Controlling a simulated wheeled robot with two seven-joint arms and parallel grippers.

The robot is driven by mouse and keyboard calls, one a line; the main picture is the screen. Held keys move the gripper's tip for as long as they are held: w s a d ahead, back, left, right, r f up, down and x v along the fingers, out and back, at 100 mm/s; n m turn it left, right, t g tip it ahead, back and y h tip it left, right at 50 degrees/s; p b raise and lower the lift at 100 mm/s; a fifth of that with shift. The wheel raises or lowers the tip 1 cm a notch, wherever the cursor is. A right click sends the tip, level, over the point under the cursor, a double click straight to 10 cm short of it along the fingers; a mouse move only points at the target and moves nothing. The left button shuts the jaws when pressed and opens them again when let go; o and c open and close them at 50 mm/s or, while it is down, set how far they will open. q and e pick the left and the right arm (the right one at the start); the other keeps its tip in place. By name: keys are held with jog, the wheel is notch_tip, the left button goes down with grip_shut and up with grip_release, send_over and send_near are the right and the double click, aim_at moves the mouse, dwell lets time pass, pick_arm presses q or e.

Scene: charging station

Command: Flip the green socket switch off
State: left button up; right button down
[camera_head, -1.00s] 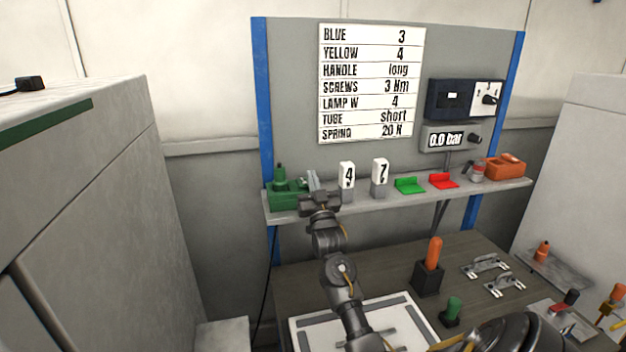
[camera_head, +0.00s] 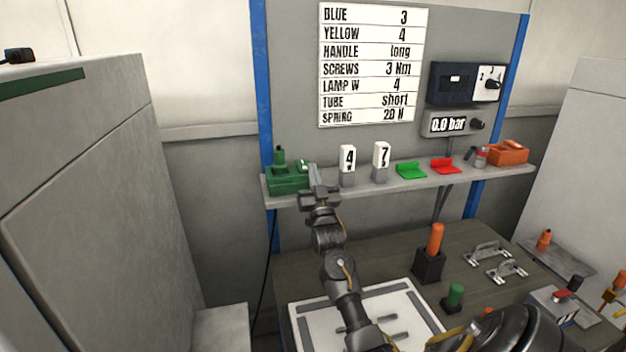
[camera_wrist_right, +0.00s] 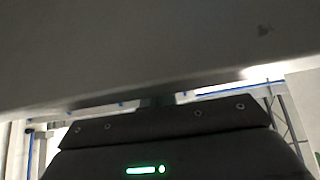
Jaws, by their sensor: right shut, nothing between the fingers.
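My right gripper (camera_head: 315,173) is beside the socket's right side, at the shelf's front edge. Its fingers are shut and empty, pointing up and back; whether they touch the socket cannot be told. In the right wrist view a grey surface fills the top and hides the fingertips. My left gripper is not in view.
White blocks marked 4 (camera_head: 348,160) and 7 (camera_head: 381,158) stand right of my gripper. Beyond are a green holder (camera_head: 411,171), a red holder (camera_head: 445,166) and an orange box (camera_head: 508,152). The workbench (camera_head: 390,262) lies below the shelf (camera_head: 400,186).

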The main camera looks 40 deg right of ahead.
notch_tip(320, 180, up, 5)
jog(key=p, duration=0.4)
jog(key=w+f+b+v, duration=0.1)
jog(key=f+b+v, duration=0.1)
jog(key=b+v, duration=0.4)
jog(key=v, duration=0.4)
jog(key=shift+s+d+f, duration=0.2)
jog(key=shift+f, duration=0.05)
jog(key=shift+r, duration=0.1)
